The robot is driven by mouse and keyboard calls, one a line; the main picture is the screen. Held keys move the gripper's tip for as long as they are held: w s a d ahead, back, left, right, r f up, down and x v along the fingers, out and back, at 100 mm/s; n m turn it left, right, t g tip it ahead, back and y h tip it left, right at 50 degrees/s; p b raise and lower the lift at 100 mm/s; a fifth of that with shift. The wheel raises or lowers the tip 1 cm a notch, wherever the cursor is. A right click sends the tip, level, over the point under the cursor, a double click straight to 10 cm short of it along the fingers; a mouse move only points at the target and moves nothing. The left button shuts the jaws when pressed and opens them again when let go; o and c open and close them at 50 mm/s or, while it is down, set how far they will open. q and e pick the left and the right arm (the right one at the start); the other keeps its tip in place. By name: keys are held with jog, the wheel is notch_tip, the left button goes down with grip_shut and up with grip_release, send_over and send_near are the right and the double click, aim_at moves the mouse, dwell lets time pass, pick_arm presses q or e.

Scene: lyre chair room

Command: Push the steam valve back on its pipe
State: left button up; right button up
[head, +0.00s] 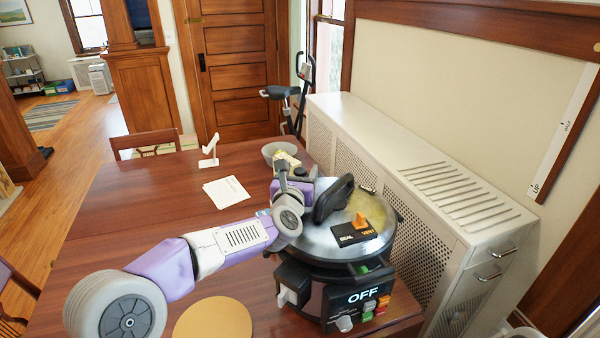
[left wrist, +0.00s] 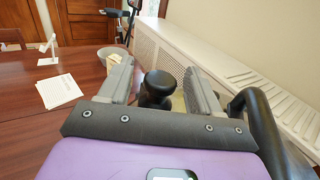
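In the left wrist view a black knob (left wrist: 157,88), which looks like the steam valve, stands upright between the fingers of my left gripper (left wrist: 158,78). The fingers are open, with a narrow gap on each side of the knob. Its base and any pipe are hidden. In the head view my left gripper (head: 295,176) is over the lid's far left edge and hides the knob. My right gripper is not in view.
An orange lever (head: 360,220) sits by a SEAL/VENT label on the lid. The cooker front reads OFF. A bowl (head: 280,151), white paper (head: 226,192), white stand (head: 209,152) and round tan mat (head: 213,318) are on the table (head: 130,220). A radiator cover (head: 400,160) stands right.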

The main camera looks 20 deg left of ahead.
pick_arm(q)
jog(key=shift+s+d, duration=0.15)
jog(key=shift+s, duration=1.75)
jog(key=shift+s+d, duration=0.1)
jog(key=shift+s, duration=1.8)
